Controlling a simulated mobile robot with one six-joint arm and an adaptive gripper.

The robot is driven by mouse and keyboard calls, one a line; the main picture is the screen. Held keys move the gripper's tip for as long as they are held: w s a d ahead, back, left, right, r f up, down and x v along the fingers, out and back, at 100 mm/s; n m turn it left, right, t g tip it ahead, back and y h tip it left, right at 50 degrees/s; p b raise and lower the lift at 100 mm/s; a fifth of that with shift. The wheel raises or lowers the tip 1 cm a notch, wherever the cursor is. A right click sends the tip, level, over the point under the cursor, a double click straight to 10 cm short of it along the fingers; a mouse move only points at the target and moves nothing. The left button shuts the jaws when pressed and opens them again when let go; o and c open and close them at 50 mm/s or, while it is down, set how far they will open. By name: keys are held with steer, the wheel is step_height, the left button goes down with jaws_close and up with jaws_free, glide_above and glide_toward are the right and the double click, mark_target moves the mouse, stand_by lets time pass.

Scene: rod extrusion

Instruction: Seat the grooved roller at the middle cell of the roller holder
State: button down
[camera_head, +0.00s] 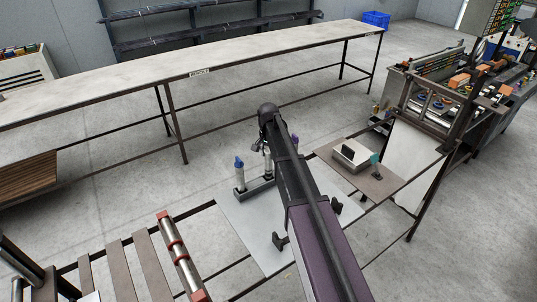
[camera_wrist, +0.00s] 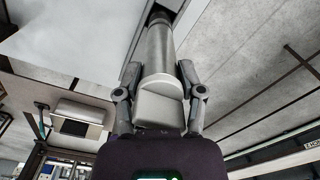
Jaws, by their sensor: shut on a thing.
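In the wrist view my gripper (camera_wrist: 159,76) is shut on a smooth grey metal roller (camera_wrist: 159,50), one finger on each side. The roller's far end meets or overlaps a dark part of the roller holder (camera_wrist: 161,10); I cannot tell whether it is inside a cell. In the head view the dark roller holder (camera_head: 256,188) lies on a white plate, partly hidden behind my arm. A blue-topped roller (camera_head: 239,176) stands upright at its left end. A purple top (camera_head: 295,141) shows just right of my arm. The middle cell and my gripper are mostly hidden there.
The white plate (camera_head: 238,222) has black clamps (camera_head: 279,241) at its near side. A box-shaped device (camera_head: 352,154) stands on a brown board to the right. A long table (camera_head: 130,80) runs behind. A red-ended roller (camera_head: 180,255) lies on the frame at left.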

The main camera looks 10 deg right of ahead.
steer(key=shift+f, duration=0.25)
steer(key=shift+c, duration=0.6)
jaws_free()
steer(key=shift+r, duration=0.25)
step_height(320, 180, up, 10)
steer(key=p, duration=1)
stand_by(0.5)
steer(key=s+f+n+b, duration=0.3)
steer(key=s+f+b, duration=0.5)
steer(key=s, duration=0.6)
steer(key=s+f+n+b, duration=0.4)
steer(key=s+f+b, duration=0.4)
steer(key=s, duration=0.6)
steer(key=shift+s+d+f+n, duration=0.2)
steer(key=shift+d+n, duration=0.1)
steer(key=shift+d, duration=0.15)
steer(key=shift+w, duration=0.1)
